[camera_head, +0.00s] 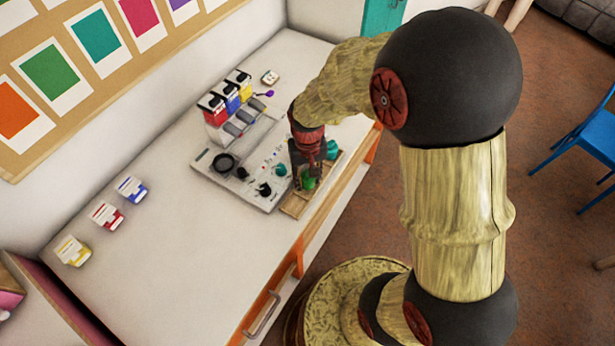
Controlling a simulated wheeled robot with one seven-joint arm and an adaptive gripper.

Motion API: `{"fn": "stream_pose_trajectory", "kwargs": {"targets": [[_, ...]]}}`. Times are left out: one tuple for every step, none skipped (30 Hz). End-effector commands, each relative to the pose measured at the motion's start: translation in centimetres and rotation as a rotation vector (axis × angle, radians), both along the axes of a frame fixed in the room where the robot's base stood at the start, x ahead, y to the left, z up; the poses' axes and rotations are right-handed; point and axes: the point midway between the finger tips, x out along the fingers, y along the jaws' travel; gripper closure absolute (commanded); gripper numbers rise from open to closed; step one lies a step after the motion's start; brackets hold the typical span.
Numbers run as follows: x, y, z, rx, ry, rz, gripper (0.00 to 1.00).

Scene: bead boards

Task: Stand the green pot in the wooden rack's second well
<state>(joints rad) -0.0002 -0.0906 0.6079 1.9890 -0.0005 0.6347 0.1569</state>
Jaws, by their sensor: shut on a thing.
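The green pot (309,183) shows low between the fingers of my gripper (306,175), which is shut on it. The wooden rack (294,208) is a narrow tray along the counter's front edge, running from lower left to upper right. The pot is over the middle part of the rack; I cannot tell whether it touches the rack's floor or hangs above it. My gripper and the pot hide much of the rack, including its wells. A teal pot (332,149) is at the rack's far end, just right of my gripper.
A grey board (208,160) beside the rack carries a black ring (223,163), black knobs and a small teal piece (281,169). Red, blue and yellow dispensers (230,98) stand behind it. Three small cartons (105,215) sit at left. The near left counter is clear.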

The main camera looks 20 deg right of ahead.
Motion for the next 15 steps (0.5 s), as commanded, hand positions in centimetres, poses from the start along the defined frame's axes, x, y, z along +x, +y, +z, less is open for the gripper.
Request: {"fn": "stream_pose_trajectory", "kwargs": {"targets": [[0.01,0.0,0.01,0.0,0.0,0.0,0.99],[0.01,0.0,-0.01,0.0,0.0,0.0,0.99],[0.01,0.0,-0.04,0.0,0.0,0.0,0.99],[0.01,0.0,-0.07,0.0,0.0,0.0,0.99],[0.0,0.0,-0.11,0.0,0.0,0.0,0.99],[0.0,0.0,-0.18,0.0,0.0,0.0,0.99],[0.0,0.0,-0.24,0.0,0.0,0.0,0.99],[0.0,0.0,-0.31,0.0,0.0,0.0,0.99],[0.0,0.0,-0.4,0.0,0.0,0.0,0.99],[0.0,0.0,-0.48,0.0,0.0,0.0,0.99],[0.01,0.0,-0.55,0.0,0.0,0.0,0.99],[0.01,0.0,-0.64,0.0,0.0,0.0,0.99],[0.01,0.0,-0.7,0.0,0.0,0.0,0.99],[0.0,0.0,-0.77,0.0,0.0,0.0,0.99],[0.0,0.0,-0.86,0.0,0.0,0.0,0.99]]}}
